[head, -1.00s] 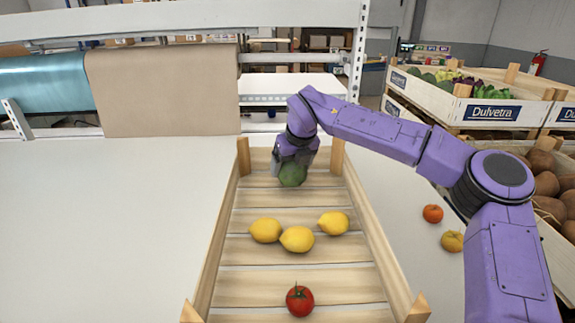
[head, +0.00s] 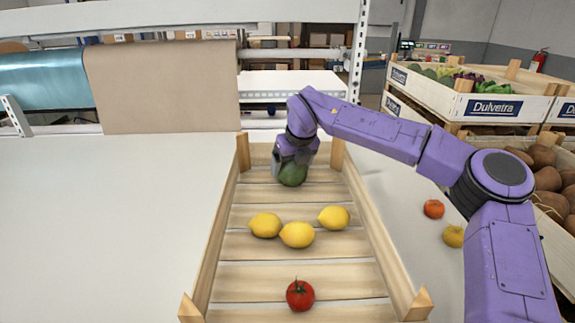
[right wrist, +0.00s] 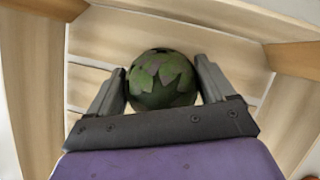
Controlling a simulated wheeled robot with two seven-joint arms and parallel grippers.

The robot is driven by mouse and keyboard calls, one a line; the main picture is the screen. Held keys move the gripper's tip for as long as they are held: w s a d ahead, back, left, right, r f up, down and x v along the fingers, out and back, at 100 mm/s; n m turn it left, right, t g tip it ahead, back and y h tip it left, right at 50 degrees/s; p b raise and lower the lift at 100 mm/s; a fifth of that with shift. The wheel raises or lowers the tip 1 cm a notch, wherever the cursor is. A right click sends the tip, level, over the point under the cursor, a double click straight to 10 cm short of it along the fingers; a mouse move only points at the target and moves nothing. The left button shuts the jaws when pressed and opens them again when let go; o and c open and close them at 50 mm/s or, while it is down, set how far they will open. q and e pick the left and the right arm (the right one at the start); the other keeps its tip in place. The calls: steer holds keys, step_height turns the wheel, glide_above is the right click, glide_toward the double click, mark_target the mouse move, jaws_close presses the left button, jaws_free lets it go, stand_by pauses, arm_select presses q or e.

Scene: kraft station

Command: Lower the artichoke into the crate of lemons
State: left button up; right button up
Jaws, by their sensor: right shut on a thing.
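The green artichoke (head: 292,174) is at the far end of the wooden crate (head: 207,256), inside its walls. My right gripper (head: 292,164) is shut on it from above; in the right wrist view the artichoke (right wrist: 162,79) sits between the two fingers of my gripper (right wrist: 163,92). Whether its underside touches the slatted floor I cannot tell. Three lemons lie mid-crate: a left lemon (head: 265,225), a middle lemon (head: 297,235) and a right lemon (head: 334,218). They are apart from the artichoke. My left gripper is not in view.
An orange-red fruit (head: 433,209) and a yellow fruit (head: 453,236) lie on the table right of the crate. Produce crates (head: 480,106) stand at the right. The white table (head: 100,220) is clear at left.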

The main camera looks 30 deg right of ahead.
mark_target(299, 175)
steer(key=o, duration=1.1)
steer(key=v, duration=1)
steer(key=shift+s+r+b, duration=0.1)
steer(key=shift+r+b, duration=0.2)
steer(key=shift+r, duration=0.1)
